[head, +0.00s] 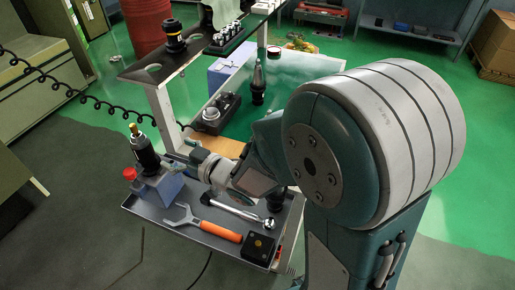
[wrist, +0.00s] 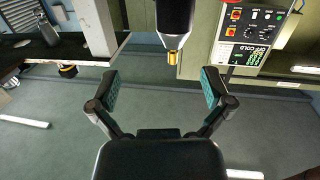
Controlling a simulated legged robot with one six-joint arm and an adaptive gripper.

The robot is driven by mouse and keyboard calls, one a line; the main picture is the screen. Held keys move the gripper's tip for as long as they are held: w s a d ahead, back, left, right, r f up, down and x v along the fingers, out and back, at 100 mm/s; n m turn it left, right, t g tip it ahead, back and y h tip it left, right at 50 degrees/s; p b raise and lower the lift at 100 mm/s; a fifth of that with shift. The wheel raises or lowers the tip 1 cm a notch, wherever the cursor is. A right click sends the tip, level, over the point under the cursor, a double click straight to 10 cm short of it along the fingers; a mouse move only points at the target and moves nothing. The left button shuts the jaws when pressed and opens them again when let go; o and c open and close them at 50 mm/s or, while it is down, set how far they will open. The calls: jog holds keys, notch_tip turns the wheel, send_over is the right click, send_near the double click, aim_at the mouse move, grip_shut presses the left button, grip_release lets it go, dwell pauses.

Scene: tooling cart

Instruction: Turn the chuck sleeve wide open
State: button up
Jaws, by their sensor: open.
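The black chuck (head: 145,153) stands upright with a brass tip on top, in a grey-blue holder (head: 160,188) at the left end of the cart's lower tray. In the wrist view the black chuck (wrist: 174,14) shows at the top edge with its brass tip pointing down the picture; most of its body is cut off. My gripper (head: 176,163) is just right of the chuck in the head view. In the wrist view my gripper (wrist: 160,86) is open, its two teal-padded fingers spread apart. The space between the pads is empty. Contact with the chuck cannot be seen.
A red cap (head: 129,173) is left of the holder. A white cart post (head: 160,112) rises behind. A coiled cable (head: 70,90) hangs at left.

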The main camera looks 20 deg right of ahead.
jog(key=d+r+m+h, duration=0.35)
jog(key=d+h, duration=0.45)
jog(key=d, duration=0.3)
jog(key=s+d+m+g+h, duration=0.3)
jog(key=s+d+g, duration=0.1)
jog(key=s, duration=0.5)
jog(key=shift+s+d+r+h, duration=0.2)
jog(key=shift+d+r+h, duration=0.15)
jog(key=shift+d, duration=0.4)
jog(key=shift+m, duration=0.25)
jog(key=n+t+y, duration=0.5)
jog(key=n+y, duration=0.1)
jog(key=y, duration=0.6)
send_near(149, 151)
jog(key=x, duration=1.2)
jog(key=shift+w+a, duration=0.15)
jog(key=shift+a, duration=0.1)
